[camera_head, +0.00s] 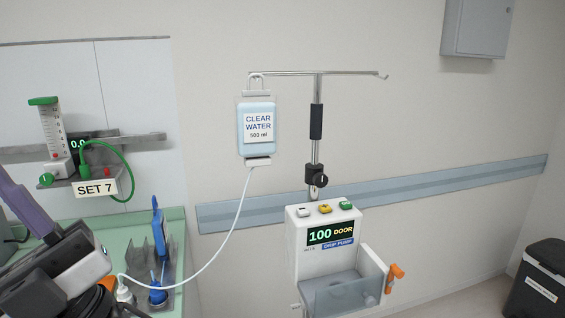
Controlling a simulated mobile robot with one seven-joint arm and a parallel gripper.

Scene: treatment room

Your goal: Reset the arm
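My arm reaches in at the lower left edge, with a purple link and dark and white parts. My gripper (62,272) is at its end, low over the left counter. Its fingertips cannot be made out, so I cannot tell whether it is open, shut or holding anything.
A clear water bag (257,128) hangs from the pole's hook (317,74). Its white tube (222,246) curves down towards the counter (172,222) near my arm. A drip pump (325,242) reads "100 DOOR". A blue tool (159,232) stands by my arm. A flowmeter (52,130) is on the wall.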

